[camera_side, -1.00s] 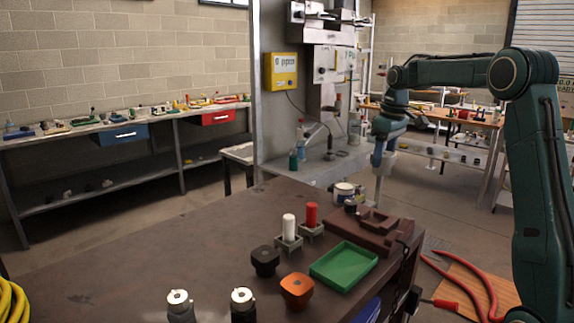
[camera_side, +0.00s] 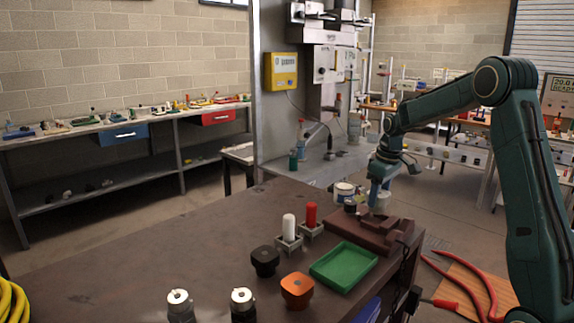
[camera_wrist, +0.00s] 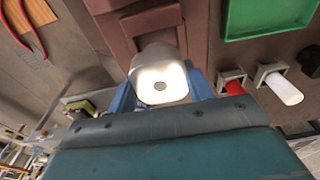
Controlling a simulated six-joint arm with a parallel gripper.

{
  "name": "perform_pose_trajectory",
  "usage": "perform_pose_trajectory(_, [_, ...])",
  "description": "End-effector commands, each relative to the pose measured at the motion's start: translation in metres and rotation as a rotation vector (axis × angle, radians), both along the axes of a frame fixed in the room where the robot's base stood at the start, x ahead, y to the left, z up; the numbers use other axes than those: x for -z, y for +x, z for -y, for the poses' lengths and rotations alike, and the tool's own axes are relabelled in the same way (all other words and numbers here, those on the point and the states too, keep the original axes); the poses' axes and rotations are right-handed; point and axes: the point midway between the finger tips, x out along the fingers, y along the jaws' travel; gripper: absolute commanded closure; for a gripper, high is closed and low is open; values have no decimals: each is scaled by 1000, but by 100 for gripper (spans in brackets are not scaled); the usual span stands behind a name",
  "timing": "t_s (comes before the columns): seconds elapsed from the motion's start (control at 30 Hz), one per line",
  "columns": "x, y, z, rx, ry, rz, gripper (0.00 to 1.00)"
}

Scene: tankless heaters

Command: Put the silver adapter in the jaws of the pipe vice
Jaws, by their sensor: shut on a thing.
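My gripper (camera_side: 379,192) is shut on the silver adapter (camera_side: 384,201), a pale rounded block. In the wrist view the adapter (camera_wrist: 160,77) shows a small dark hole in its end and sits between my blue fingers (camera_wrist: 162,92). The brown pipe vice (camera_side: 368,240) stands at the right end of the bench. My gripper and the adapter are over the vice's back part in the side view. In the wrist view the vice (camera_wrist: 150,26) shows just beyond the adapter, which covers part of it. I cannot tell whether they touch.
A green tray (camera_side: 343,266), an orange adapter (camera_side: 297,290) and a black adapter (camera_side: 265,261) lie near the vice. White (camera_side: 289,228) and red (camera_side: 311,215) posts stand left of it. A pale can (camera_side: 344,190) stands behind.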

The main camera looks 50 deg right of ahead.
Motion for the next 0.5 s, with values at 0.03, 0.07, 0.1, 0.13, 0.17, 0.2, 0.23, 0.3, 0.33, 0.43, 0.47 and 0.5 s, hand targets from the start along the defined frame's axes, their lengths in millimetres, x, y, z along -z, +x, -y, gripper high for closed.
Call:
perform_pose_trajectory(0.03, [3,0,0,0,0,0,92])
perform_pose_trajectory(0.07, [5,0,0,0,0,0,92])
perform_pose_trajectory(0.1, [8,0,0,1,0,-1,92])
perform_pose_trajectory(0.13, [12,0,0,1,0,-1,92])
perform_pose_trajectory(0.17, [15,0,0,1,0,-1,92])
perform_pose_trajectory(0.2, [20,0,0,1,0,-2,92])
perform_pose_trajectory(0.23, [24,0,0,1,1,-2,92])
perform_pose_trajectory(0.3, [31,0,0,1,0,-1,92])
perform_pose_trajectory(0.33, [34,0,0,0,0,-1,92])
perform_pose_trajectory(0.43, [39,0,0,0,-1,1,92])
perform_pose_trajectory(0.47, [40,0,0,0,-1,1,92])
perform_pose_trajectory(0.5, [40,0,0,-1,-1,1,92])
